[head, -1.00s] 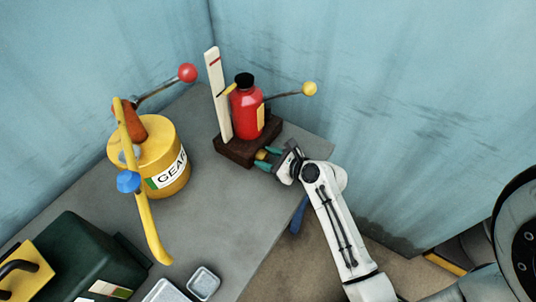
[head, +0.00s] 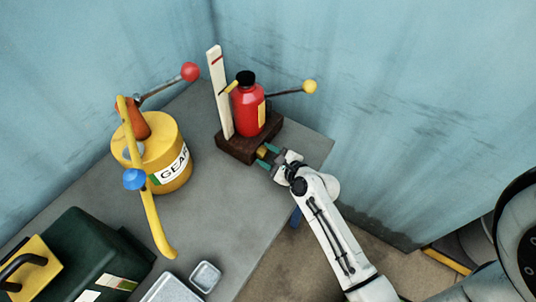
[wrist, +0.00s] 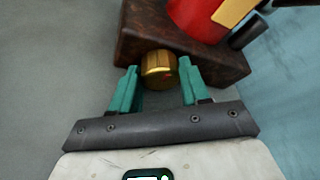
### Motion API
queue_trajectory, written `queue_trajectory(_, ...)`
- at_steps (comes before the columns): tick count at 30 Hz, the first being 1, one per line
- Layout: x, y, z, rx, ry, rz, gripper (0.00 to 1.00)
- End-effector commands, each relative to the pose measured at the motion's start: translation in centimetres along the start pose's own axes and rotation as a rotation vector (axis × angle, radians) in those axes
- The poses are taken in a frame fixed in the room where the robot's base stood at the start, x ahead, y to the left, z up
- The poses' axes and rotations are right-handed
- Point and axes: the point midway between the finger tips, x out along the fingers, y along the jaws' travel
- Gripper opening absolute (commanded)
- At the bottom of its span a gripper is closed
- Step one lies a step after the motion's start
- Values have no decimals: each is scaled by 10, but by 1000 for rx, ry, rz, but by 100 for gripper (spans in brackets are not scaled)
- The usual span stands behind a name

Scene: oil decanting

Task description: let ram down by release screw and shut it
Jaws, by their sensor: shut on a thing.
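A red bottle-shaped ram (head: 247,118) with a black cap (head: 245,78) stands on a dark brown base block (head: 240,148). A white upright scale (head: 220,95) with a red mark near its top stands beside it. A yellow pointer (head: 230,87) sits at the scale, below the red mark. A brass release screw (wrist: 158,69) sticks out of the front face of the base. My gripper (wrist: 160,85) has its teal fingers on either side of the screw and is shut on it. A small red mark shows on the screw. The screw's far end is hidden.
A pump lever with a yellow ball (head: 310,87) sticks out right of the ram. Left stand a yellow gear-oil can (head: 165,170) with a hose, a dark green box (head: 75,255) and a small tray (head: 205,277). The table (head: 215,215) is bare between can and base.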

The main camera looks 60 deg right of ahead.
Motion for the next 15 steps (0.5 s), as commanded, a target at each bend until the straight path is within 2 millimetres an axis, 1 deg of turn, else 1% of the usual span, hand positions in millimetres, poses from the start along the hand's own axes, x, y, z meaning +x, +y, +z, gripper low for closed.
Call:
queue_trajectory(6, 0, 0, 1, -2, -2, 1, 15)
queue_trajectory(7, 0, 0, 1, -2, -2, 1, 47)
queue_trajectory(15, 0, 1, 0, 0, -1, 3, 72)
